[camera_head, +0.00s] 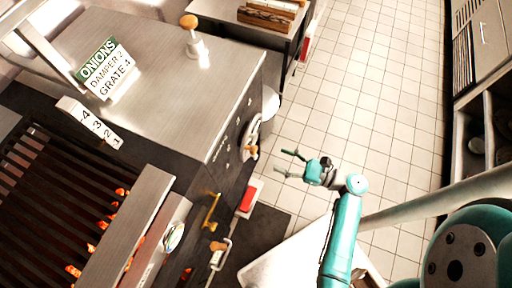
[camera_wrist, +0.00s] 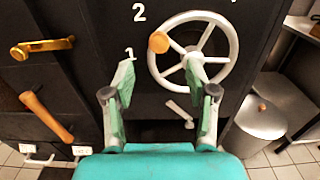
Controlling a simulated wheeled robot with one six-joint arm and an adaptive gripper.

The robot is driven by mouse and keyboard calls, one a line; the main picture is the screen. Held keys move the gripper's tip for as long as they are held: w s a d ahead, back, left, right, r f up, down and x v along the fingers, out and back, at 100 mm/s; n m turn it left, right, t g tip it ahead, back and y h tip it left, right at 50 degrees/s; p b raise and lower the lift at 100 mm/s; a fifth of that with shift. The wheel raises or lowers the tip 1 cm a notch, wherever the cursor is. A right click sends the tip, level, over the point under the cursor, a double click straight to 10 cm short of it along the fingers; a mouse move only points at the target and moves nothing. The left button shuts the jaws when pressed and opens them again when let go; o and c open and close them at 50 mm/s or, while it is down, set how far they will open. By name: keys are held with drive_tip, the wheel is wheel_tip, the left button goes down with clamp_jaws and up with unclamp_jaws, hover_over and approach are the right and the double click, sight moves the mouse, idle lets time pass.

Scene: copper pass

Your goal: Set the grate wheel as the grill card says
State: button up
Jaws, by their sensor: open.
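The grill card (camera_head: 104,67) on the steel counter reads "ONIONS, DAMPER 2, GRATE 4". The grate wheel (camera_wrist: 194,84) is a pale spoked wheel on the dark front panel, with an orange knob (camera_wrist: 158,42) at its upper left. Numerals 1 and 2 show left of the wheel; higher ones are cut off. In the head view the wheel (camera_head: 252,136) shows edge-on. A scale plate (camera_head: 90,122) marked 4 to 1 stands beside the grate (camera_head: 30,185). My gripper (camera_head: 285,163) is open and empty, out from the panel.
A brass handle (camera_wrist: 42,48) and a wooden handle (camera_wrist: 47,116) are left of the wheel. A pale lever (camera_wrist: 179,113) sits below it. A lidded bin (camera_wrist: 261,118) stands at the right. An orange-topped knob (camera_head: 189,22) stands on the counter. Tiled floor (camera_head: 345,100) is clear.

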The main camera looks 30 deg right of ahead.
sight(256, 150)
drive_tip(key=shift+x, duration=5.05)
drive_tip(key=shift+c, duration=0.2)
clamp_jaws()
